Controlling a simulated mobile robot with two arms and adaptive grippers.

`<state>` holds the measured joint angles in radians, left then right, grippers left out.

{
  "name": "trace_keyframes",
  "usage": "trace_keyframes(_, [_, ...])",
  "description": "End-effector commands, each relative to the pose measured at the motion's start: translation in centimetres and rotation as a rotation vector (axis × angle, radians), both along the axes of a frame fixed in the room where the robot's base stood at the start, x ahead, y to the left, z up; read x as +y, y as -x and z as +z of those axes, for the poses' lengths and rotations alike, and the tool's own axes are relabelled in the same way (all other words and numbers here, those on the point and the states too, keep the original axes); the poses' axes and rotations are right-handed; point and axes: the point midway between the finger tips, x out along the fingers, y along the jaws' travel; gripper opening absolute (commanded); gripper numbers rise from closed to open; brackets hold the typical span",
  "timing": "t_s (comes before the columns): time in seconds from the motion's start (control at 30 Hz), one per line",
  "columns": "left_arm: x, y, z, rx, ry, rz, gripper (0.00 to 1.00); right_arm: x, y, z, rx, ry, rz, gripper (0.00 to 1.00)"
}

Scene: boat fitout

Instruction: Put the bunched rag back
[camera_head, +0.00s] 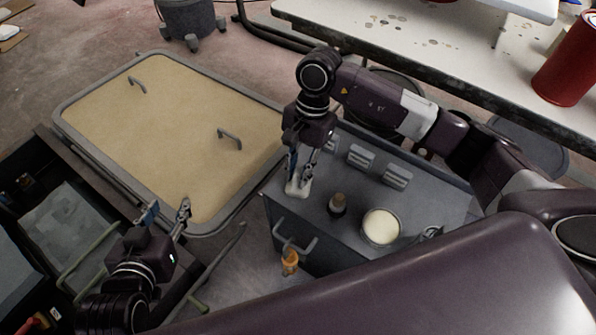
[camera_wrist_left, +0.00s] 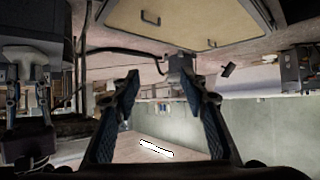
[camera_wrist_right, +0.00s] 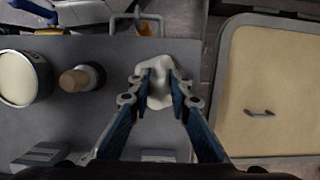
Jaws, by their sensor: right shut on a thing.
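The bunched rag is a white crumpled cloth (camera_head: 298,187) at the left end of the grey cabinet top (camera_head: 410,205). It also shows in the right wrist view (camera_wrist_right: 160,82), between the fingertips. My right gripper (camera_head: 301,178) points down and is shut on the rag, at or just above the top; I cannot tell if the rag touches it. My left gripper (camera_head: 168,211) is open and empty, low at the left, apart from the rag. In the left wrist view its two fingers (camera_wrist_left: 168,90) stand wide apart.
A dark bottle with a tan top (camera_head: 338,203) and an open can of cream-coloured stuff (camera_head: 381,227) stand right of the rag. Grey blocks (camera_head: 361,158) lie along the cabinet's back. A beige panel with handles (camera_head: 180,120) lies to the left. An orange item (camera_head: 290,261) is near the cabinet's front handle.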

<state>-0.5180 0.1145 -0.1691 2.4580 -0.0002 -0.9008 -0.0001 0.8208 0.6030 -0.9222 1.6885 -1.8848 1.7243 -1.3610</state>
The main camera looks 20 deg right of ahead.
Motion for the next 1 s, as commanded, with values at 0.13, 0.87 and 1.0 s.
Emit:
trace_keyframes(0.13, [-0.1,-0.2,0.2,-0.017,0.004,-0.001,0.4,0.0,0.0,-0.1,0.0,0.0,0.0,0.0])
trace_keyframes(0.87, [0.4,0.6,-0.5,0.043,-0.012,0.005,0.4,0.0,0.0,0.4,0.0,0.0,0.0,0.36])
trace_keyframes(1.0, [1.2,2.7,-2.5,0.166,-0.038,0.013,0.4,-0.7,-0.6,3.3,-0.004,0.001,-0.002,0.36])
